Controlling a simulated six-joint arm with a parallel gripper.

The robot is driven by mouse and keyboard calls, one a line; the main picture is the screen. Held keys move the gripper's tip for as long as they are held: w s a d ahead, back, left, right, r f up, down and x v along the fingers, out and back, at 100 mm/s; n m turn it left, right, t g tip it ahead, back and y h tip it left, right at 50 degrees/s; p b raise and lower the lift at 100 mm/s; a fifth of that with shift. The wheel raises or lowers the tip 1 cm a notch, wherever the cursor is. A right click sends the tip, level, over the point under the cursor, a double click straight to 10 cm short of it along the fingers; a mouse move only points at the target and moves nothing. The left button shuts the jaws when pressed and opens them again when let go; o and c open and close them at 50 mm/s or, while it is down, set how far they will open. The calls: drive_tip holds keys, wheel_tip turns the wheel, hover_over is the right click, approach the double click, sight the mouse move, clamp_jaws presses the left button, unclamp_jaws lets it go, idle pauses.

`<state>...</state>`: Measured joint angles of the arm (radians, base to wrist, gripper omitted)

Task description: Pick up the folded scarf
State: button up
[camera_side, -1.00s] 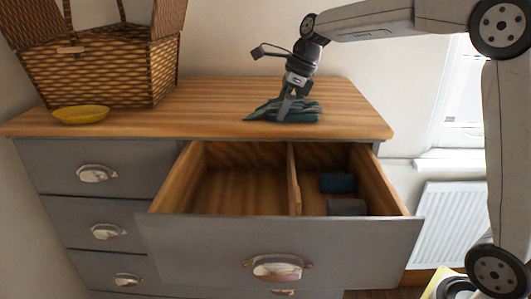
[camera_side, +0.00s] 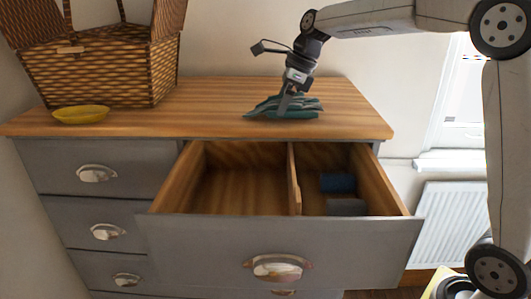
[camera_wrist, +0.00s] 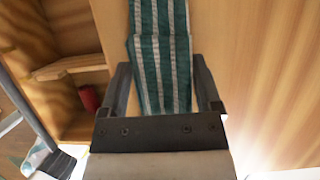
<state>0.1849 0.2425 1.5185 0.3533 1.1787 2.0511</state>
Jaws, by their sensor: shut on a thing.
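The folded scarf (camera_side: 304,105) is green-teal and lies at the right part of the wooden dresser top. In the wrist view it shows as a green strip with pale stripes (camera_wrist: 160,50), running between the two fingers. My gripper (camera_side: 283,113) points down at the scarf, its fingers on either side of it, and is shut on it. The wrist view shows the gripper's fingers (camera_wrist: 160,72) flanking the scarf. Whether the scarf's underside is clear of the dresser top I cannot tell.
An open divided drawer (camera_side: 240,190) juts out in front, with a blue item (camera_side: 338,183) and a grey item (camera_side: 346,206) in its right compartment. A wicker basket (camera_side: 105,78) and a yellow bowl (camera_side: 81,115) stand at the left. The dresser top (camera_side: 215,110) between is clear.

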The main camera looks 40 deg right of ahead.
drive_tip(key=shift+r, duration=0.5)
drive_tip(key=s+r, duration=1.1)
drive_tip(key=s, duration=0.3)
drive_tip(key=shift+a+r, duration=0.15)
drive_tip(key=shift+a, duration=0.25)
